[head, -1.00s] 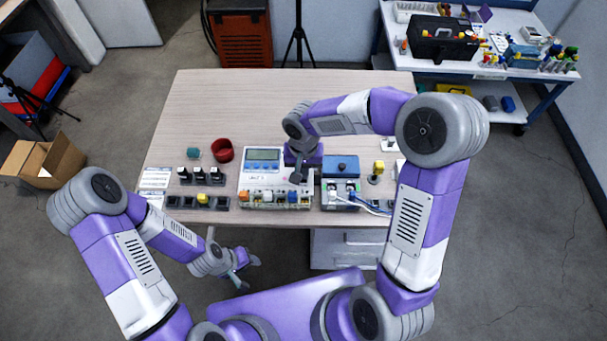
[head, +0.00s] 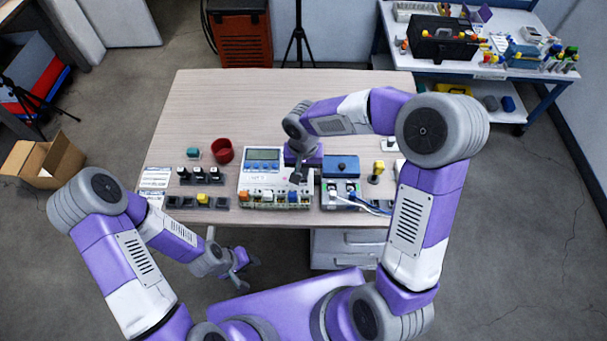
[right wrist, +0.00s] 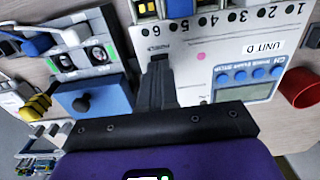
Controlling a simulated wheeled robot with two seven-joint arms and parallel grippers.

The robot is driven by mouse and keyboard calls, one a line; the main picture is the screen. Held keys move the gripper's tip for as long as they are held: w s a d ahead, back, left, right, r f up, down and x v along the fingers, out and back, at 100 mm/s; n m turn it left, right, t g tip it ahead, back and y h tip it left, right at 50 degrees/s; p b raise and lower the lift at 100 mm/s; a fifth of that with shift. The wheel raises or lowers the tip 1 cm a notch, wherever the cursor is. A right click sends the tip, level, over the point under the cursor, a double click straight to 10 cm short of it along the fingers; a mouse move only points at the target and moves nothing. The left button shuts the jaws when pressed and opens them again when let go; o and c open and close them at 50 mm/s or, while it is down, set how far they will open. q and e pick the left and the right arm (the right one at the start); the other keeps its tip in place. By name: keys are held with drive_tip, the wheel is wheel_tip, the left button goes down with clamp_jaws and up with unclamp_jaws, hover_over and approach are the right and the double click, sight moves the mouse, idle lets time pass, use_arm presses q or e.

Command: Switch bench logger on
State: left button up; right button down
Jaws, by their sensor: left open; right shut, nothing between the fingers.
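The white unit labelled UNIT D, which looks like the bench logger (head: 245,183), stands near the table's front edge. It has a grey display, blue buttons and a row of numbered terminals with coloured plugs along the front. My right gripper (head: 296,177) is shut and empty over its right side. In the right wrist view the dark fingers (right wrist: 157,85) point at a small dark rocker or slot on the white unit (right wrist: 205,75); they hide part of it, and I cannot tell whether they touch. My left gripper (head: 240,271) is open and empty, in front of the table.
A blue-topped box (head: 341,168) with wires stands just right of the white unit, with a yellow-knobbed part (head: 377,168) beside it. A red cup (head: 222,151) and black holders (head: 200,175) are at the left. The table's back half is clear.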

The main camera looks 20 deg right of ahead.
drive_tip(key=shift+f+b, duration=0.8)
drive_tip(key=shift+f, duration=0.1)
idle(0.4)
drive_tip(key=shift+r+p, duration=2.55)
drive_tip(key=shift+r, duration=1)
